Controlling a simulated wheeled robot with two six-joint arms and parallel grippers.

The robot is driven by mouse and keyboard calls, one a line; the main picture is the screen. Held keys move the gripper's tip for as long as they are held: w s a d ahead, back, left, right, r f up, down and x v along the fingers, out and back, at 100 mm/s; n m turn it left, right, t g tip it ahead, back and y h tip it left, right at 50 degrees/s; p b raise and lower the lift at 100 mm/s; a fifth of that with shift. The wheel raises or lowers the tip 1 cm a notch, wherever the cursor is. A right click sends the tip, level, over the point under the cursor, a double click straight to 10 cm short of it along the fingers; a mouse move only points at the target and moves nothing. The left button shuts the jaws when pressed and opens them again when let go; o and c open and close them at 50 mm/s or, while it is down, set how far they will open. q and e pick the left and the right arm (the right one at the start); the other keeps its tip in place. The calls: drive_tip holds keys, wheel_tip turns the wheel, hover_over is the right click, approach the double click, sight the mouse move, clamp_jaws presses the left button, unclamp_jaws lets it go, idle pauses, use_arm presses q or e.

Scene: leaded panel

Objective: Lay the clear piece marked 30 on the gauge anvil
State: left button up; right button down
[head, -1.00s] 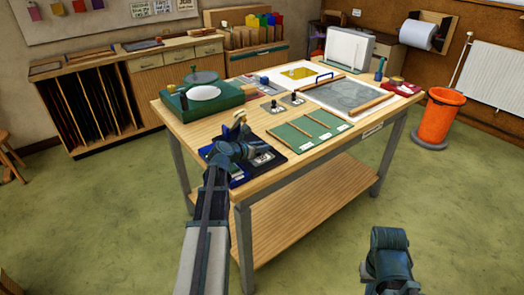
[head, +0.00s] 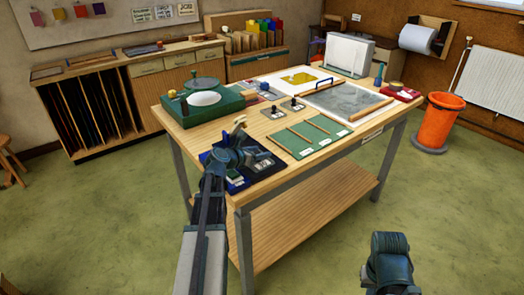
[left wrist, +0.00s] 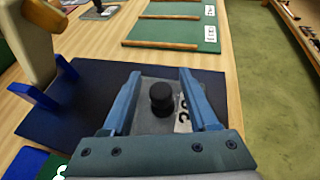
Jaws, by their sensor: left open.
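My left gripper (head: 246,161) is open, low over the dark blue mat at the near left corner of the table. In the left wrist view its two blue fingers (left wrist: 160,76) stand on either side of a greyish clear piece (left wrist: 150,122) with a black knob. A white label with dark characters shows beside the knob, partly behind the right finger, so I cannot read it fully. A beige upright with blue prongs (left wrist: 50,90), perhaps the gauge, stands on the mat to the left. I cannot make out its anvil. A teal part of my right arm shows, without fingers.
Two grey pieces with black knobs (head: 273,113) lie farther back. A green board (head: 307,138) with wooden strips and white labels is beside the mat. A green box with a white disc (head: 203,99) stands at the back left. Bare wood lies between them.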

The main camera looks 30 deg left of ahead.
use_arm(q)
drive_tip(key=p+v, duration=0.3)
drive_tip(key=v, duration=0.7)
drive_tip(key=shift+s+r, duration=0.1)
drive_tip(key=d+f+m+g+h, duration=0.1)
drive_tip(key=d+f+m+g, duration=0.15)
drive_tip(key=d+m, duration=0.35)
drive_tip(key=s+d+f+m+g+h, duration=0.1)
drive_tip(key=d+f+m+g, duration=0.2)
drive_tip(key=d, duration=0.6)
drive_tip(key=d+f+m+g+h, duration=0.1)
drive_tip(key=d+f+m, duration=0.1)
drive_tip(key=d+m, duration=0.45)
drive_tip(key=s+d+f+m+g+y, duration=0.3)
drive_tip(key=s+d+m, duration=0.4)
drive_tip(key=m, duration=0.4)
drive_tip(key=s+d+f+m+g+y, duration=0.3)
drive_tip(key=s+d+m+g, duration=0.1)
drive_tip(key=s+d+m, duration=0.4)
drive_tip(key=d+m, duration=0.2)
drive_tip(key=m, duration=0.1)
drive_tip(key=shift+s+m, duration=0.15)
drive_tip(key=shift+m, duration=0.2)
